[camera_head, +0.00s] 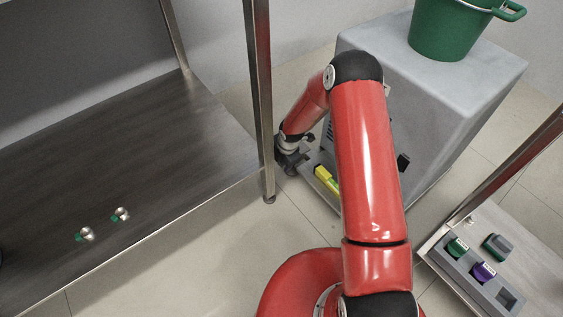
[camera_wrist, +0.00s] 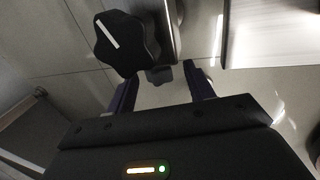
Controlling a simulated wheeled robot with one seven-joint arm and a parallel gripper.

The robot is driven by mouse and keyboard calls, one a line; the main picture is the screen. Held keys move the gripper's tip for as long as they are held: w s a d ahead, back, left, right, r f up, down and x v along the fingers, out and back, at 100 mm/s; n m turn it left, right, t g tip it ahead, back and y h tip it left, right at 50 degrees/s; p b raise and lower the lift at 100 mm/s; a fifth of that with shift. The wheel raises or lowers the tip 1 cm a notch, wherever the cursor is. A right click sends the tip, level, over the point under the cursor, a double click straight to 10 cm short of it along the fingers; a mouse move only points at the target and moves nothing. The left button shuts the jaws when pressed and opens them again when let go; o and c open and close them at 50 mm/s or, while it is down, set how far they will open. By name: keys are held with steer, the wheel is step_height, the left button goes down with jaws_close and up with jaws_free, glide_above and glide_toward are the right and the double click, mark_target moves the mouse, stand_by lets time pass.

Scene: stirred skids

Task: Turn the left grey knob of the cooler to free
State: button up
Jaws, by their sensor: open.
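The cooler (camera_head: 440,105) is a grey box on the floor, right of centre in the head view. My arm covers much of its front. In the wrist view a dark lobed knob (camera_wrist: 126,44) with a white pointer line is large at the upper left. A smaller grey lobed part (camera_wrist: 160,75), perhaps another knob, shows between and beyond my fingertips. My gripper (camera_wrist: 161,84) is open, its two dark fingers apart with nothing seen held. In the head view my gripper (camera_head: 292,160) is small, at the cooler's left side. A black knob-like part (camera_head: 403,162) sticks out right of my arm.
A green bucket (camera_head: 448,32) stands on the cooler. A yellow item (camera_head: 326,179) lies low at its front. A metal post (camera_head: 263,110) of the dark shelf (camera_head: 110,170) stands close left of my gripper. A rack (camera_head: 468,275) with coloured pieces is at lower right.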

steer(key=shift+w+f, duration=0.1)
steer(key=shift+f, duration=0.25)
steer(key=c, duration=1)
steer(key=shift+a, duration=0.1)
steer(key=g, duration=0.1)
steer(key=g+h, duration=0.1)
steer(key=shift+w+a+g+h+p, duration=0.2)
steer(key=shift+g+h+p, duration=0.1)
steer(key=shift+p, duration=0.1)
steer(key=shift+w+g+h+b, duration=0.2)
steer(key=shift+g+h+b, duration=0.2)
steer(key=shift+g+h, duration=0.9)
steer(key=shift+g, duration=0.4)
